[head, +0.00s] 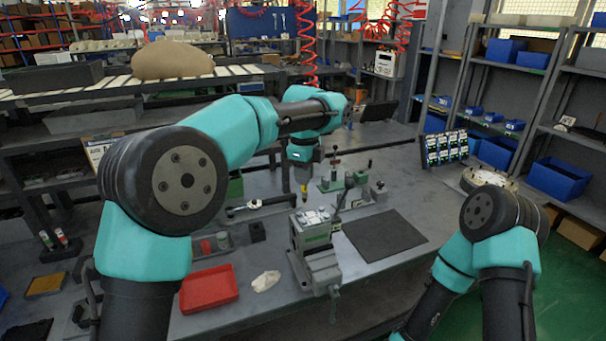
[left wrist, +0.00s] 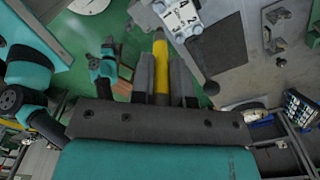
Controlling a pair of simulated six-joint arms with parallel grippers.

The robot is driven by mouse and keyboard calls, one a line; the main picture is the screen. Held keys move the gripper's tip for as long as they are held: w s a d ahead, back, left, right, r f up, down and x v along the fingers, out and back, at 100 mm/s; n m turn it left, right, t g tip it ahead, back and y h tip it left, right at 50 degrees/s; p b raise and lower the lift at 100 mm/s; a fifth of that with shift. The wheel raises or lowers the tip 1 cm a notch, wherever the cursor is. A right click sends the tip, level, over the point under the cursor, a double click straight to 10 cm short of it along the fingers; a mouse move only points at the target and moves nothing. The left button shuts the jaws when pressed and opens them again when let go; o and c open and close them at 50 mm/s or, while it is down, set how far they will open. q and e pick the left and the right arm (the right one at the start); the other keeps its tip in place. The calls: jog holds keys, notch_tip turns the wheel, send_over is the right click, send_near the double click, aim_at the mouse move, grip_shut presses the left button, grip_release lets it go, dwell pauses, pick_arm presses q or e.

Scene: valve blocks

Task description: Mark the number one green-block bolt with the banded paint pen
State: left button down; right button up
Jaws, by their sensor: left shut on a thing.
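My left gripper (head: 304,180) is above the bench behind the vice, pointing down. It is shut on a yellow paint pen (head: 304,192), which also shows between the fingers in the left wrist view (left wrist: 161,70). The pen's band cannot be made out. A block (head: 314,220) with a light top and green on its front sits in the grey vice (head: 322,270). In the left wrist view the block's top (left wrist: 181,17) shows numbers, 4 and 2 among them; number one is not readable. The pen is apart from the block. My right gripper (left wrist: 108,45) shows small in the left wrist view, its jaws unclear.
A dark mat (head: 385,235) lies right of the vice. A red tray (head: 209,288) and a pale cloth (head: 266,281) lie left of it. Green fixtures with levers (head: 334,180) stand behind. A wrench-like tool (head: 245,207) lies at the left back.

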aim_at(304, 196)
pick_arm(q)
jog(key=shift+f, duration=2.6)
jog(key=shift+f, duration=0.25)
jog(key=shift+r, duration=0.1)
jog(key=shift+r, duration=2.4)
